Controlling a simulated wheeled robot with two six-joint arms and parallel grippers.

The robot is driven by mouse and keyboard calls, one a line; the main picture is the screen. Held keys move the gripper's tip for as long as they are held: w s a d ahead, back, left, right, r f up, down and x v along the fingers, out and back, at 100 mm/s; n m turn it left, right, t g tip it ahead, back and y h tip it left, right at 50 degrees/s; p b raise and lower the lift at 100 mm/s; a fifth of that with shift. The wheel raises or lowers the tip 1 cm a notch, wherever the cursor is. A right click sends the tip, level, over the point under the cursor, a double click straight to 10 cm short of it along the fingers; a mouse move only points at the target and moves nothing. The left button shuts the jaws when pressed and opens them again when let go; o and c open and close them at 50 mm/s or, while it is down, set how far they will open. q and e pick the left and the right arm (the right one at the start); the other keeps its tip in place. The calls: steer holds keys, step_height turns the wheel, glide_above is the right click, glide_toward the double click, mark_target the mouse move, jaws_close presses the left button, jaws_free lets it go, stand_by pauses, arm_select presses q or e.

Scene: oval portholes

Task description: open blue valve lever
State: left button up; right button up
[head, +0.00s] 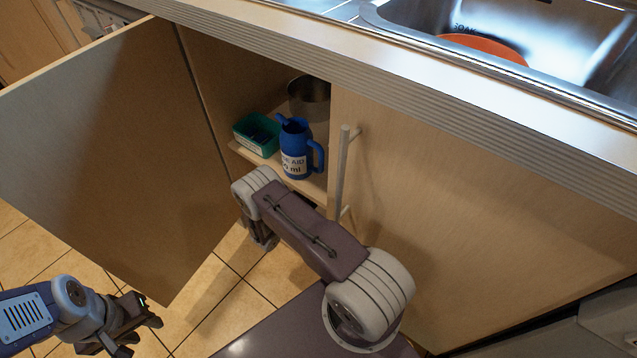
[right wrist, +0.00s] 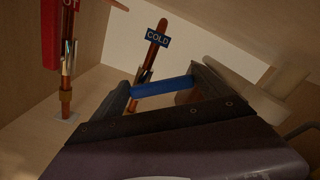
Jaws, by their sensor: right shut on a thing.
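The blue valve lever (right wrist: 150,88) shows in the right wrist view as a short blue bar in front of a copper pipe with a COLD label (right wrist: 158,39). My right gripper (right wrist: 163,84) is shut on the lever, with one finger at each end of the visible blue part. The rest of the lever is hidden by the fingers. In the head view my right arm reaches low into the open cabinet, and the lever is out of sight there. My left gripper (head: 140,337) is open and empty, low at the left above the floor.
A red lever (right wrist: 50,35) is on the other pipe at the left. The cabinet shelf holds a blue mug (head: 295,145), a green box (head: 256,135) and a metal pot (head: 309,95). The open door (head: 110,150) stands left; a closed door with a handle (head: 341,175) is right.

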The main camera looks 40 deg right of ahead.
steer(key=o, duration=1.9)
steer(key=shift+p+v, duration=1.7)
steer(key=shift+v, duration=2.95)
